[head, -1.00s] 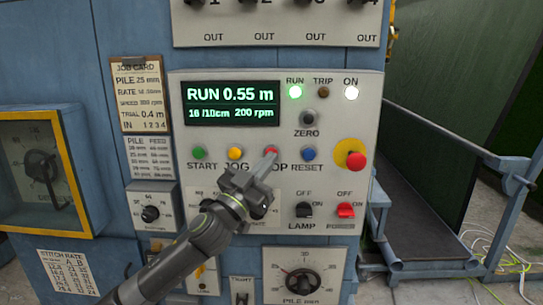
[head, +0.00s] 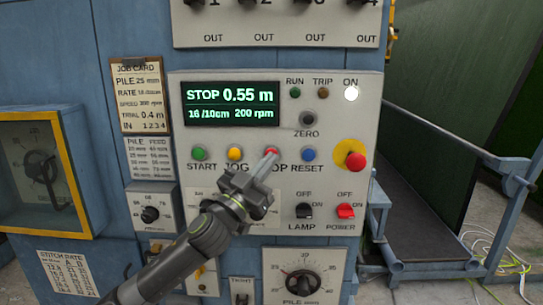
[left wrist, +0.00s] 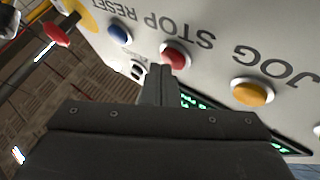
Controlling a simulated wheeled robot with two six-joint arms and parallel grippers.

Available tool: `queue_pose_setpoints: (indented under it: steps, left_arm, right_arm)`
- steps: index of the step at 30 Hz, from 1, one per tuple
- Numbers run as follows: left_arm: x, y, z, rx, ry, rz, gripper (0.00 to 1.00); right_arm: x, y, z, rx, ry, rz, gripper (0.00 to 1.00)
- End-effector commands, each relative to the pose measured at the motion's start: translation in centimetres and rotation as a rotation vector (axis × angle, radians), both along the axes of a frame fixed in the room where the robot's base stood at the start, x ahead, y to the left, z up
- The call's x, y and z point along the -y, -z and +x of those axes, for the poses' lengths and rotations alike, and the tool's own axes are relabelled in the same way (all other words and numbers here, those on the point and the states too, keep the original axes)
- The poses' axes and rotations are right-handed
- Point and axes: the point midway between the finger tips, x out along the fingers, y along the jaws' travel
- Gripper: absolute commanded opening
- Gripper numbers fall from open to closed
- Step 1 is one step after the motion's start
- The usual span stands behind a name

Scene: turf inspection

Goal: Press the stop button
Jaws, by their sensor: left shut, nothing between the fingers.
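The red stop button (head: 271,152) is on the control panel, between the yellow jog button and the blue reset button. My left gripper (head: 268,160) is shut and empty, its fingertips at the stop button and covering part of it and its label. In the left wrist view the shut fingers (left wrist: 160,72) reach up to the red stop button (left wrist: 175,54); whether they touch it I cannot tell. The display (head: 231,104) reads STOP 0.55 m. The RUN lamp (head: 295,92) is dark and the ON lamp (head: 351,93) is lit. My right gripper is not in view.
The green start button (head: 199,153), yellow jog button (head: 235,153) and blue reset button (head: 309,154) flank the stop button. A red mushroom button (head: 356,161) on a yellow disc is at the right. Lamp (head: 304,210) and power (head: 345,211) switches sit below.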

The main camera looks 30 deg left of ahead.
Motion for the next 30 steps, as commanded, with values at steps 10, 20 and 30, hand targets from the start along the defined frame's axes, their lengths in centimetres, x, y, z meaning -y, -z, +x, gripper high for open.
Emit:
queue_pose_setpoints:
  steps: [10,20,30]
  left_arm:
    - [0.6,0.1,-1.0,0.0,0.0,-0.001,0.0]
    - [1.2,0.0,-2.0,0.001,0.002,0.0,0.0]
    - [2.9,0.0,-4.7,0.0,0.001,0.0,0.0]
  right_arm:
    - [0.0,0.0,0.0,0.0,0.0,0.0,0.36]
    - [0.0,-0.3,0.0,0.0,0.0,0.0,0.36]
    - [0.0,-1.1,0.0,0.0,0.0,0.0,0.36]
